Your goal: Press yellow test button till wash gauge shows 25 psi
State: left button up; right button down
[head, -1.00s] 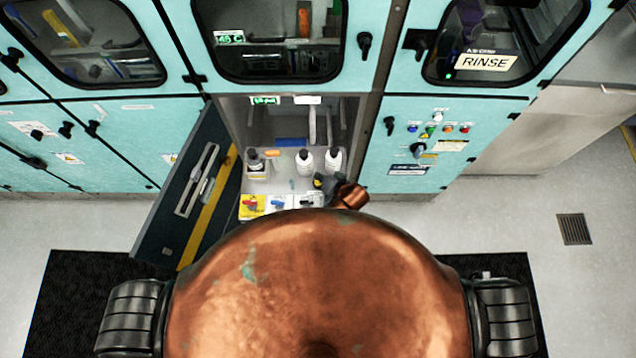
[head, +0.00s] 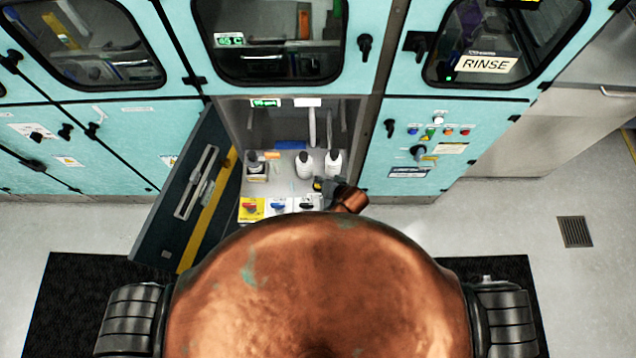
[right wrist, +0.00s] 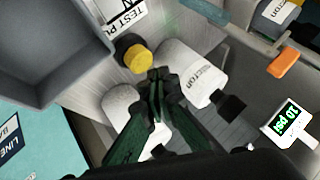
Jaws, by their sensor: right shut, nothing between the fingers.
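The yellow test button (right wrist: 137,57) sits in a dark round collar beside a "TEST PU…" label (right wrist: 122,14) in the right wrist view. It is a small yellow spot beside the gripper in the head view (head: 318,184). My right gripper (right wrist: 157,78) is shut and empty, its tips close to the button's lower right; I cannot tell whether they touch it. In the head view it is at the cabinet opening (head: 328,188). The gauge display (right wrist: 288,121) has green digits, rotated, that seem to read 20 PSI; it also shows in the head view (head: 265,103). My left gripper is out of view.
White bottles (head: 333,163) stand inside the open bay close to my right gripper. Red, blue and black valve handles (head: 278,206) line its front. The dark open door (head: 190,195) hangs at the left. A button panel (head: 440,130) is at the right.

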jog(key=shift+f, duration=0.1)
dwell(0.5)
jog(key=shift+f, duration=0.35)
jog(key=shift+s+f+b, duration=0.1)
jog(key=shift+f+b, duration=0.25)
jog(key=shift+f, duration=0.3)
dwell(0.9)
jog(key=shift+r, duration=0.1)
jog(key=shift+r+p, duration=0.95)
jog(key=shift+p, duration=0.2)
notch_tip(320, 180, up, 5)
jog(key=p, duration=0.5)
jog(key=shift+r, duration=0.15)
